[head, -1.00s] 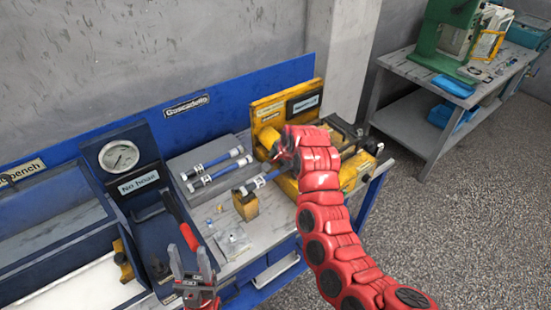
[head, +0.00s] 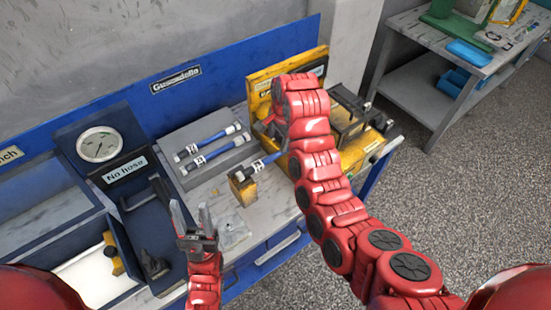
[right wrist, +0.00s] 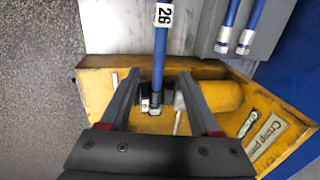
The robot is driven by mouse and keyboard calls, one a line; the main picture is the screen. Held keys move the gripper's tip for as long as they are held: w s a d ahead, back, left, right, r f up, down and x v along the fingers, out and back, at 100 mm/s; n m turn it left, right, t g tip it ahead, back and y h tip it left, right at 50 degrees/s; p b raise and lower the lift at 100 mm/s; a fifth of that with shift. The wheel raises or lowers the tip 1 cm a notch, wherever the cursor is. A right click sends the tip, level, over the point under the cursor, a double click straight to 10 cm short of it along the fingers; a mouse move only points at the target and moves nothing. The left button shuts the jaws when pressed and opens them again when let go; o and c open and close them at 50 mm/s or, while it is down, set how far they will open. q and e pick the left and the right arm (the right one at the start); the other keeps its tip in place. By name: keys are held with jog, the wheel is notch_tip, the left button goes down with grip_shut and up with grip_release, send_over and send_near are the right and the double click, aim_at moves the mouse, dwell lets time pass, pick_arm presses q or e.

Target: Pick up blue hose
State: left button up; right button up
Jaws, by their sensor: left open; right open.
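A blue hose (head: 271,159) with a white label lies between a small yellow block and the yellow machine (head: 368,150). In the right wrist view this hose (right wrist: 160,50) is labelled 26, and its metal end meets the yellow machine. My right gripper (right wrist: 160,76) is open, with its fingers on either side of the hose near that end. Its fingers are mostly hidden behind my right arm in the head view. Two more blue hoses (head: 222,149) lie side by side on a grey block. My left gripper (head: 192,208) is open and empty above the bench front.
The small yellow block (head: 243,190) stands on the bench. A blue gauge stand (head: 100,145) marked "No hose" is at the left. A grey side table (head: 415,72) stands at the back right.

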aim_at(275, 155)
jog(key=f, duration=0.1)
jog(key=f+b, duration=0.1)
jog(key=f, duration=0.2)
jog(key=shift+w+a+f, duration=0.25)
jog(key=shift+a, duration=0.05)
jog(key=shift+w+f, duration=0.1)
jog(key=shift+f, duration=0.05)
jog(key=f+p, duration=0.2)
jog(key=shift+w+f, duration=0.2)
jog(key=shift+f, duration=0.15)
jog(key=shift+w+a+f+p, duration=0.15)
jog(key=shift+f+p, duration=0.1)
jog(key=shift+f, duration=0.25)
jog(key=shift+w+f+p, duration=0.1)
jog(key=shift+f+p, duration=0.15)
jog(key=shift+f, duration=0.2)
grip_shut()
